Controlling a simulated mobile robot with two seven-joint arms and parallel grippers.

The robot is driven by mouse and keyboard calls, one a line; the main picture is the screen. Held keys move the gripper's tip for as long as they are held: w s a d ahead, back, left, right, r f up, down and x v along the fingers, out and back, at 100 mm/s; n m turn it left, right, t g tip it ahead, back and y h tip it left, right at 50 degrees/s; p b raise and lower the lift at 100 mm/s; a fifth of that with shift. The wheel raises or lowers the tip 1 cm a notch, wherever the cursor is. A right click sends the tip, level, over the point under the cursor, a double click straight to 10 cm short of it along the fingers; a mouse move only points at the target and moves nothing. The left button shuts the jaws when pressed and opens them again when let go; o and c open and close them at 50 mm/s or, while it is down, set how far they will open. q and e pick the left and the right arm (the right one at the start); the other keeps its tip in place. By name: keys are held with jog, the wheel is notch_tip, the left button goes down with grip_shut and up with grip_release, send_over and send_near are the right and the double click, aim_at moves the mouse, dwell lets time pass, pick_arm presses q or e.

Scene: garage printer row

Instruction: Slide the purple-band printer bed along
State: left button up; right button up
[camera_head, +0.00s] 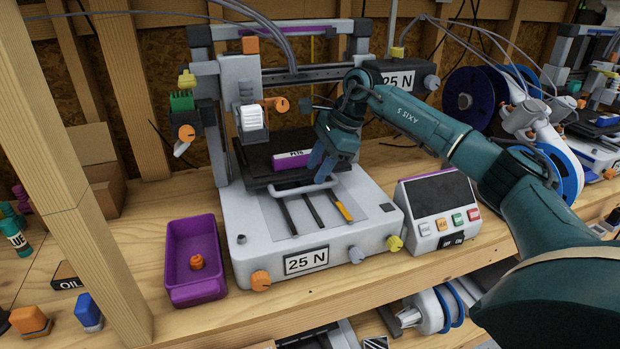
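The purple-band printer (235,215) stands on the wooden bench, with a purple strip along its top beam. Its dark bed (257,160) sits toward the back of the light grey base and carries a purple label block. A pale loop handle (283,190) is at the bed's front, above dark slots and a yellow mark on the base. My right gripper (320,175) reaches in from the right and points down, with its blue fingertips at the handle's right part. The fingers overlap the handle, so I cannot tell whether they are closed on it. My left gripper is not in view.
A purple tray (178,290) with an orange piece stands left of the printer. A control panel (437,207) with coloured buttons stands to its right. Spools (468,96) and another printer (592,150) are farther right. A wooden post (62,180) rises at the left.

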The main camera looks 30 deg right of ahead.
aim_at(307, 187)
jog(key=shift+x, duration=2.15)
grip_shut()
